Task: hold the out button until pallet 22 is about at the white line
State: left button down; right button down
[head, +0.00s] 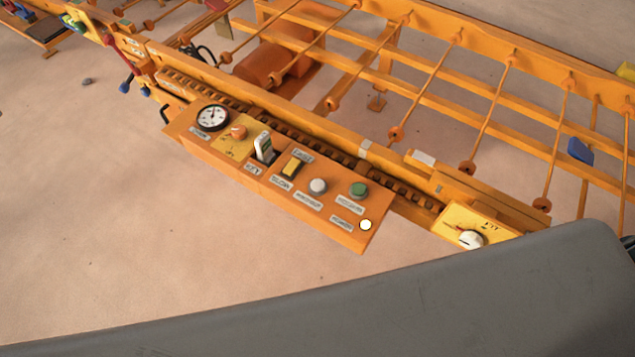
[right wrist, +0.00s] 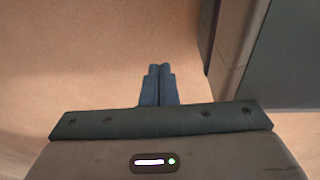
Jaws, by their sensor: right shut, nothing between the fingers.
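An orange control panel (head: 290,215) shows in the middle of the head view. It carries a white button (head: 318,186), a green button (head: 358,189) and a pale lit lamp (head: 366,225). Their labels are too small to read, so I cannot tell which button is the out button. No pallet marked 22 can be made out. A short whitish mark (head: 366,149) is on the orange rail behind the panel; I cannot tell if it is the white line. My right gripper (right wrist: 158,70) is shut and empty over bare floor in the right wrist view. My left gripper is out of view.
A yellow box with a white knob (head: 471,239) is to the right. An orange roller frame (head: 440,85) lies behind.

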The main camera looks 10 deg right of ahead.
jog(key=shift+s+d, duration=0.1)
jog(key=shift+d, duration=0.05)
jog(key=shift+s+d, duration=0.15)
jog(key=shift+d, duration=0.45)
jog(key=shift+a, duration=0.2)
jog(key=shift+a, duration=0.55)
jog(key=shift+d, duration=0.2)
jog(key=shift+w+d, duration=0.2)
jog(key=shift+d, duration=0.35)
jog(key=shift+a, duration=0.1)
